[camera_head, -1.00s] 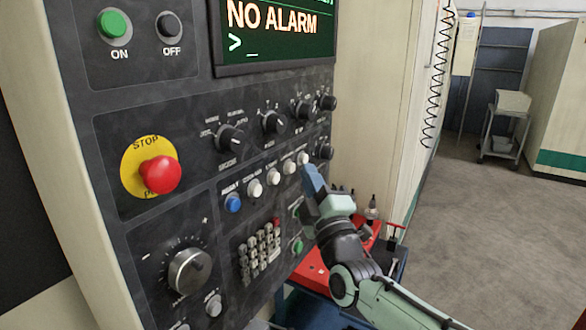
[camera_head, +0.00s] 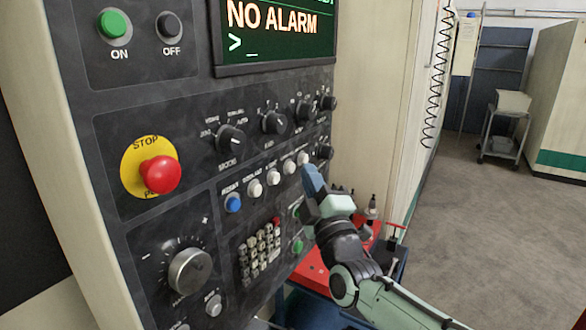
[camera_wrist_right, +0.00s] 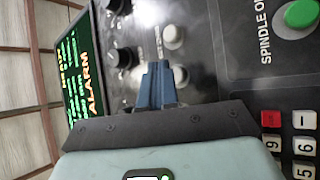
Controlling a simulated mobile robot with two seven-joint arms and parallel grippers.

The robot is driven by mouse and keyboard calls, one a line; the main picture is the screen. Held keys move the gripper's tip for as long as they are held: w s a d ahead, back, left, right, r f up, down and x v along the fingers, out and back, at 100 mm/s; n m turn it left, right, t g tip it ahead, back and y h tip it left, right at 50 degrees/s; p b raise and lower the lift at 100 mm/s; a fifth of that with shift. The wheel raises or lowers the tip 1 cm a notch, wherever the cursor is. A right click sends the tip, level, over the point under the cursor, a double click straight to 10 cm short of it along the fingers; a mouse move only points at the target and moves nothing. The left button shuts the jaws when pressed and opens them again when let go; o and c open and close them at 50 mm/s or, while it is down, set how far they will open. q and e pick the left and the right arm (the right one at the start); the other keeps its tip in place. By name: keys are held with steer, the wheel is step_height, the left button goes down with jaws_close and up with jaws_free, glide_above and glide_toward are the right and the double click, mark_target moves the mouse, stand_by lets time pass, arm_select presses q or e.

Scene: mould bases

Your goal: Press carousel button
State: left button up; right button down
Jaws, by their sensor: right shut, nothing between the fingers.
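The dark control panel (camera_head: 110,245) carries a slanting row of one blue button (camera_head: 233,203) and several white buttons (camera_head: 273,177); their labels are too small to read surely, so I cannot tell which is the carousel button. My right gripper (camera_head: 311,178) is shut and empty, its blue fingertips near the right end of this row. In the right wrist view the shut fingers (camera_wrist_right: 158,82) point at the panel beside two white buttons, one upper (camera_wrist_right: 173,37) and one lower (camera_wrist_right: 181,76), the lower partly behind them. Contact cannot be told. My left gripper is not in view.
A red emergency stop (camera_head: 160,175), dial knobs (camera_head: 230,139), a keypad (camera_head: 258,252) and a green button (camera_head: 298,246) surround the row. The screen (camera_head: 278,30) reads NO ALARM. A red tray (camera_head: 312,268) with tools stands behind my arm. Open floor lies right.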

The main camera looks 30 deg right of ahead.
steer(key=shift+w+a, duration=0.2)
steer(key=shift+w, duration=0.25)
steer(key=shift+w+a, duration=0.2)
steer(key=shift+w, duration=0.1)
stand_by(0.8)
steer(key=shift+s+d+b, duration=0.4)
steer(key=shift+s+b, duration=0.1)
steer(key=shift+s, duration=0.25)
